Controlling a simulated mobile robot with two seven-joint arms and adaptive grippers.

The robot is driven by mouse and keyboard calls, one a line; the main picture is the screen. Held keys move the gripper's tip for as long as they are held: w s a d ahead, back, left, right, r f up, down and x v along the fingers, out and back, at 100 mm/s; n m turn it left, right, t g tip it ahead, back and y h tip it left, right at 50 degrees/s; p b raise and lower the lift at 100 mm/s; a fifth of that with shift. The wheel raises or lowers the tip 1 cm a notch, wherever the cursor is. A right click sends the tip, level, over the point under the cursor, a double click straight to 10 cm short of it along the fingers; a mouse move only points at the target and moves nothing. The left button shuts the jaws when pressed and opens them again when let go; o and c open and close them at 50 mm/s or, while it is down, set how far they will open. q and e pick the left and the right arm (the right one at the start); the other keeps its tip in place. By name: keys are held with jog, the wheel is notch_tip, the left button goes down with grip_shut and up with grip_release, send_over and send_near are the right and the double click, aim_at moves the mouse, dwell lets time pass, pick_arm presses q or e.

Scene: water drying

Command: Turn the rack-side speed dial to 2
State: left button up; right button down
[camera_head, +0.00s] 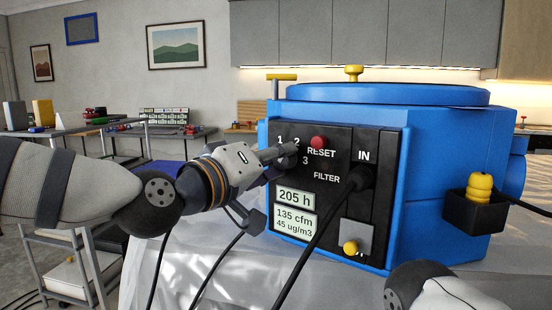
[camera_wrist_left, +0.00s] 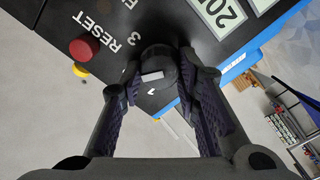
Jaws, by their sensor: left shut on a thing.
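The black speed dial (camera_wrist_left: 158,66) sits on the dark control panel (camera_head: 340,200) of the blue machine (camera_head: 440,200). My left gripper (camera_head: 289,152) has its fingers closed on either side of the dial; in the left wrist view the gripper (camera_wrist_left: 158,88) shows both pads against it. The dial's face carries a white mark. The 1, 2 and 3 (camera_head: 305,160) show around the fingertips in the head view, where the dial itself is mostly hidden. In the wrist view the 2 is hidden, and I cannot tell exactly which number the mark meets. My right gripper is out of view.
A red RESET button (camera_head: 318,142) is close right of the fingertips. A black cable runs from the IN socket (camera_head: 362,177) down across the panel. A yellow knob (camera_head: 350,247) is lower on the panel. My right forearm is at the lower right. A metal rack is behind on the left.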

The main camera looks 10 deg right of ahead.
pick_arm(q)
jog(key=o, duration=1.2)
jog(key=shift+c, duration=0.2)
jog(key=v, duration=1.2)
